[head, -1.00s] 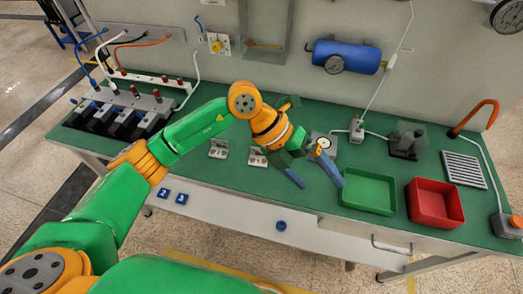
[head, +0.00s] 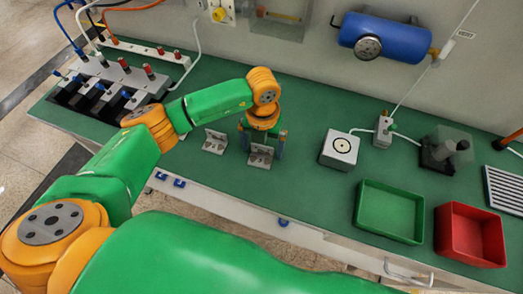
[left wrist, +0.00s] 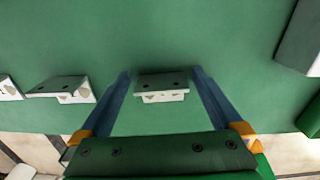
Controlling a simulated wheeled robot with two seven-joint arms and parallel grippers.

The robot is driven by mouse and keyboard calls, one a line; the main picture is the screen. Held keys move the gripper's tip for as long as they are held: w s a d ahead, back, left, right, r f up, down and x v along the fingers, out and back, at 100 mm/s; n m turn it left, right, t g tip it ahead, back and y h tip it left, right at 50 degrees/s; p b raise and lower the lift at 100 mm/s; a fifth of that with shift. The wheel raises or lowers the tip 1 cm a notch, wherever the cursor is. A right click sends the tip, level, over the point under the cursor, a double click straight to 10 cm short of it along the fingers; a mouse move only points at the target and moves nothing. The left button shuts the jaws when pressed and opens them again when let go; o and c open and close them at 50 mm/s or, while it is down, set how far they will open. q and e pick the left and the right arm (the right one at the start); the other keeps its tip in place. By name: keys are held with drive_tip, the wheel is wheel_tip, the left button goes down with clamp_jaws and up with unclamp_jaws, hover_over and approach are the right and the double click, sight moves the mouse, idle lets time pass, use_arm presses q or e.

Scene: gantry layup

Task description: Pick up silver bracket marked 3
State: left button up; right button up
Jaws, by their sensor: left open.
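A silver angled bracket (head: 261,156) lies on the green bench mat, near its front edge. My left gripper (head: 262,146) is open, pointing down over it, with one finger on each side. In the left wrist view the bracket (left wrist: 162,84) sits between the tips of the open left gripper (left wrist: 161,74), apart from both fingers. A second silver bracket (head: 215,141) lies to its left; it also shows in the left wrist view (left wrist: 62,88). A third (left wrist: 8,88) is cut off at that view's left edge. I cannot read any number marks. My right gripper is out of view.
A white box with a round dial (head: 340,150), a green tray (head: 390,210) and a red tray (head: 470,233) stand to the right. A rack with cables (head: 110,85) is at the left. The mat between bracket and dial box is clear.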

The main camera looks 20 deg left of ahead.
use_arm(q)
drive_tip(key=shift+s+d+r, duration=0.1)
drive_tip(key=shift+s+r, duration=0.05)
drive_tip(key=shift+s, duration=0.1)
drive_tip(key=c, duration=1.3)
drive_tip(key=shift+w, duration=0.1)
